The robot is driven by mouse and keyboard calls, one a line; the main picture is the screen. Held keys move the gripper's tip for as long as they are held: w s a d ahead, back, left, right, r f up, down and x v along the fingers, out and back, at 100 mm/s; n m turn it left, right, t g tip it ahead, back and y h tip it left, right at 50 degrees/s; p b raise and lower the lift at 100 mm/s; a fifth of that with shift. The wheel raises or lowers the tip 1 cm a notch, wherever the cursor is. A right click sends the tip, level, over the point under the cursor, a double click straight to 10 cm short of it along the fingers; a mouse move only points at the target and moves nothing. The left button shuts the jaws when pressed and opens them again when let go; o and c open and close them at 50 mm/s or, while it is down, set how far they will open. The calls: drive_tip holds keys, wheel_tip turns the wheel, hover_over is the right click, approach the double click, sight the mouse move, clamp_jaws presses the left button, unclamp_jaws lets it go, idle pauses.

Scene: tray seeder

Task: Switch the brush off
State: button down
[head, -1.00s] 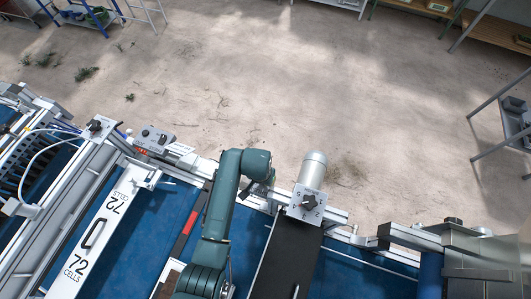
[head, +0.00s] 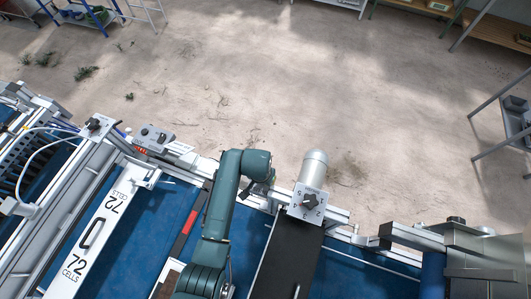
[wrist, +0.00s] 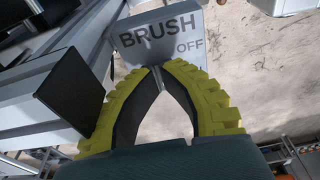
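A grey box (wrist: 182,22) lettered BRUSH, with OFF at its right, stands just beyond my fingertips in the wrist view. A lower line of lettering under OFF is mostly hidden by my right finger. My gripper (wrist: 157,72) has yellow ribbed fingers with dark inner pads, and its tips meet at the lower edge of the box. A thin grey piece shows at the tips; I cannot tell whether it is a switch lever or whether it is gripped. In the head view my arm hides most of the gripper and the box.
A motor with a numbered dial plate (head: 309,202) stands right of my arm. A black flat panel (wrist: 70,92) is close to my left finger. A white 72-cell plate (head: 96,235) lies over the blue belt (head: 140,225) at left. Open floor (head: 300,80) lies beyond the machine.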

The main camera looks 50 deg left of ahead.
wheel_tip(320, 180, up, 7)
drive_tip(key=p, duration=0.7)
drive_tip(key=shift+f, duration=0.1)
